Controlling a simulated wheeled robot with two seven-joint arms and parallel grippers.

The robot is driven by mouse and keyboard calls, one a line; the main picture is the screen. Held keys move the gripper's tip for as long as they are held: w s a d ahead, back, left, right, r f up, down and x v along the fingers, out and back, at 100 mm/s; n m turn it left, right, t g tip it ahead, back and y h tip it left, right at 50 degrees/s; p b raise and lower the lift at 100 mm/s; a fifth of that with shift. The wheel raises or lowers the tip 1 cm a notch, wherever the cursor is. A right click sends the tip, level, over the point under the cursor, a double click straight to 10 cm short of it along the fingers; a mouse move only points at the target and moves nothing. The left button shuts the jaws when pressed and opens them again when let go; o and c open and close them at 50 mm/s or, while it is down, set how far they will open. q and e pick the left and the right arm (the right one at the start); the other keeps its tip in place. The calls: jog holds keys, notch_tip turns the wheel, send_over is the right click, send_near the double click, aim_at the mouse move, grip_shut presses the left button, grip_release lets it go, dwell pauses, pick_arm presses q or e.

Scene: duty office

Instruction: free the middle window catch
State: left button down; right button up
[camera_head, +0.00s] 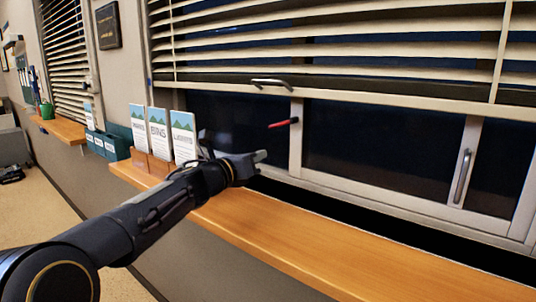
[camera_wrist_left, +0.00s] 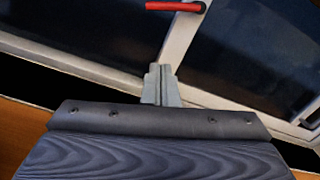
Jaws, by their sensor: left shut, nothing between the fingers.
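The middle window catch (camera_head: 283,123) is a red lever with a dark pivot end on the light window post. It lies nearly level, its red end pointing left over the dark pane. In the left wrist view the red catch (camera_wrist_left: 172,6) shows at the top edge, beyond my fingertips, with a metal pivot at its right. My left gripper (camera_head: 260,156) is shut and empty, below and left of the catch and apart from it, above the wooden sill. The left wrist view shows its closed fingers (camera_wrist_left: 160,84) in front of the window frame. My right gripper is not in view.
The wooden sill (camera_head: 300,250) runs below the window, clear to the right. Leaflet holders (camera_head: 158,135) stand on it behind my left arm. Blinds (camera_head: 340,48) hang above, with a bar handle (camera_head: 272,84) at their lower edge. A vertical pull handle (camera_head: 462,176) is at right.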

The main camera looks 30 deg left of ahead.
pick_arm(q)
jog(key=shift+s+a, duration=0.1)
jog(key=shift+s, duration=1.5)
